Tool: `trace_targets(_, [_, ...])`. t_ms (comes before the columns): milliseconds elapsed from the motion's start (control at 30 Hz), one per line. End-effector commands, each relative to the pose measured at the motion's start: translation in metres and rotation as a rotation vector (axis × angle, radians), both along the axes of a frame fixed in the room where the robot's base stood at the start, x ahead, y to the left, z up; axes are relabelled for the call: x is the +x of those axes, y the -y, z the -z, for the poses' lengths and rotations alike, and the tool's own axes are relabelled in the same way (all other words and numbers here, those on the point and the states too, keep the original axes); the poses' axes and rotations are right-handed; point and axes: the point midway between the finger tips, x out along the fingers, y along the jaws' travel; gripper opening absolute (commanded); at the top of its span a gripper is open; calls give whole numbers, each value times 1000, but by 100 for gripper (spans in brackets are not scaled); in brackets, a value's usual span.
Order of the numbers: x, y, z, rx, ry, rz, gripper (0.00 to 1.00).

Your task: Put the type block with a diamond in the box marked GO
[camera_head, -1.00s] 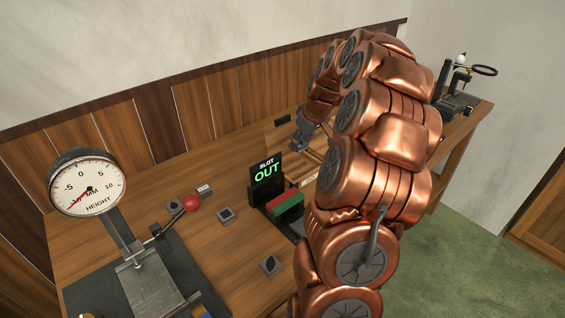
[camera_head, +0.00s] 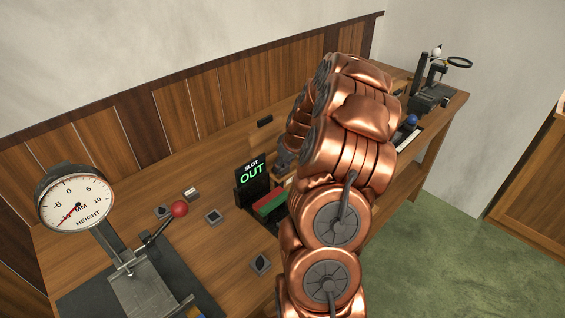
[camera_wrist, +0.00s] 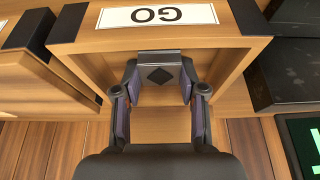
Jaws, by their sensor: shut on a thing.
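In the wrist view my gripper (camera_wrist: 160,82) is shut on a dark type block (camera_wrist: 160,74) whose near face carries a black diamond. The wooden box marked GO (camera_wrist: 228,72) surrounds the block in that view, with its white label upside down at the top. The block appears over or inside the box's opening; how far down it is, I cannot tell. In the head view my arm hides the block and most of the box. Only a dark part of my gripper's wrist shows beside the sign.
A SLOT OUT sign (camera_head: 252,180) stands beside red and green bars (camera_head: 270,203). Several other type blocks, one here (camera_head: 213,216), lie on the bench (camera_head: 190,245). A height gauge (camera_head: 76,197) and a red-knobbed lever (camera_head: 179,209) stand at left.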

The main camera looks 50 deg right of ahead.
Motion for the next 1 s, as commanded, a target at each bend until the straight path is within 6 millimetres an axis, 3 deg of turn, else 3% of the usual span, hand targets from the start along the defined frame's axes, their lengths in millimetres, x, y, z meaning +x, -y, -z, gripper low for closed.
trace_targets(333, [0,0,3,-1,1,0,0])
trace_targets(367, [0,0,2,-1,1,1,44])
trace_targets(567, [0,0,2,-1,1,0,65])
trace_targets(1000, [0,0,-4,-1,0,0,66])
